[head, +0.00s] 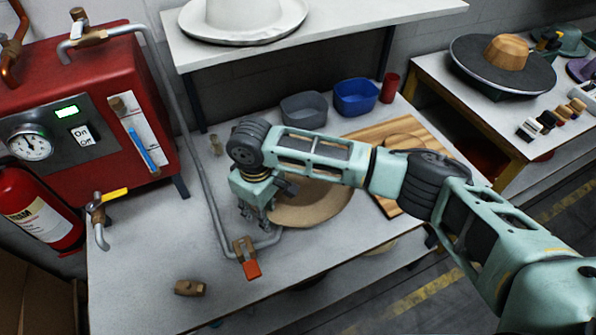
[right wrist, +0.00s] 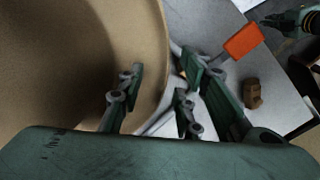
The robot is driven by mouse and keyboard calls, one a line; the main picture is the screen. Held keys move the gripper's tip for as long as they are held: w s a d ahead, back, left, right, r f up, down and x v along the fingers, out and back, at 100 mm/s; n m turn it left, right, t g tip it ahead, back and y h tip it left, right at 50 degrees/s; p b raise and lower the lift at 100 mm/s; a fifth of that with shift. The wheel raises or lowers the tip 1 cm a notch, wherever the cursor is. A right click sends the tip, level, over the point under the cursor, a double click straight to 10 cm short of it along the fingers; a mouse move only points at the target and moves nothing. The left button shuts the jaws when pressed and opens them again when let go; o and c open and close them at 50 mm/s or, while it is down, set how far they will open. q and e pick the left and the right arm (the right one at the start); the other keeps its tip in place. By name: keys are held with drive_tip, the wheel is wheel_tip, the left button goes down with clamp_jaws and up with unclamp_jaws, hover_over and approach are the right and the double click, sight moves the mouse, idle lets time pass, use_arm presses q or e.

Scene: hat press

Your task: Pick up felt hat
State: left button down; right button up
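The tan felt hat (head: 318,205) lies on the white table, partly hidden under my right arm. In the right wrist view its brim (right wrist: 150,40) fills the left side. My right gripper (head: 258,214) points down at the hat's left edge. Its fingers (right wrist: 158,98) are spread apart, with one over the tan felt and the others beyond the brim's edge. I cannot tell whether any finger touches the felt. A teal and dark part of mine (right wrist: 296,20), perhaps my left gripper, shows at the upper right there; its fingers are unclear.
A pipe with an orange-handled valve (head: 250,262) stands close to my right gripper. A brass fitting (head: 190,288) lies nearer the front. Grey (head: 304,110) and blue (head: 355,96) bins stand behind, with a wooden board (head: 420,143) at right. A red machine (head: 90,75) stands left.

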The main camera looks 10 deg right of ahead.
clamp_jaws()
idle(0.5)
